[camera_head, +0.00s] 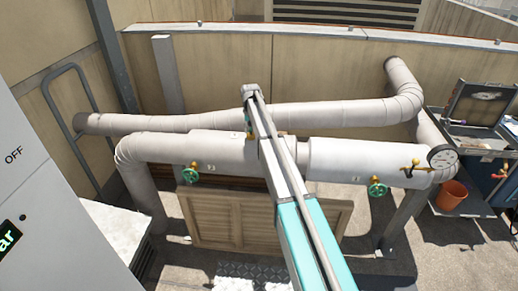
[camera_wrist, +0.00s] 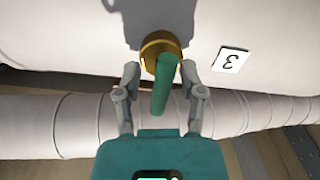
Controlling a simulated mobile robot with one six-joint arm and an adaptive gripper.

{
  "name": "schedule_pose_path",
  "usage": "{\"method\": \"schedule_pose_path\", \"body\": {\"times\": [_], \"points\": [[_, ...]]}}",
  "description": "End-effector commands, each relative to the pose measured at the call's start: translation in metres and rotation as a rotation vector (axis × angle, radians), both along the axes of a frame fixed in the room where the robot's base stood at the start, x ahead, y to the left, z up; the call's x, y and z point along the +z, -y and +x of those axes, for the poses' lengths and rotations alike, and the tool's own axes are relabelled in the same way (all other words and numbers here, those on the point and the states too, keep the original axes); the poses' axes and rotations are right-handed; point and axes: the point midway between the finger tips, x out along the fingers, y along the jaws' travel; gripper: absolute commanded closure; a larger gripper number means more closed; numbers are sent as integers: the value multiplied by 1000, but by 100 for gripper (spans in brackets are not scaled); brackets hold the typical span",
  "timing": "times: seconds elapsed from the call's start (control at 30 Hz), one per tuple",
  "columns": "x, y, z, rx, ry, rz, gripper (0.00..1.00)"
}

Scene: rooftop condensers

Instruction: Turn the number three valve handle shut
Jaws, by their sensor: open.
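The number three valve shows in the wrist view as a brass body (camera_wrist: 152,50) on the pale pipe, with a green lever handle (camera_wrist: 163,88). A white plate (camera_wrist: 231,60) beside it carries an upside-down 3. The handle points down the picture, toward my gripper's palm. My gripper (camera_wrist: 161,72) is open, with one finger on each side of the handle in the picture. A gap shows at the left finger; the right finger is closer, and I cannot tell whether it touches. In the head view my arm crosses the thick pipe and largely hides this valve and gripper.
A thinner pipe (camera_head: 190,122) runs behind. An orange bucket (camera_head: 451,196) stands right.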

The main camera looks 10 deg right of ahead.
Motion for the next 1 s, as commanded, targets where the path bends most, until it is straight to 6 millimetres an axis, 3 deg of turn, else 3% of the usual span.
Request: {"method": "schedule_pose_path", "body": {"times": [0.27, 1.0], "points": [[0, 0, 0, -98, 0, 0, 49], [0, -1, 0, -592, 0, 0, 49]]}}
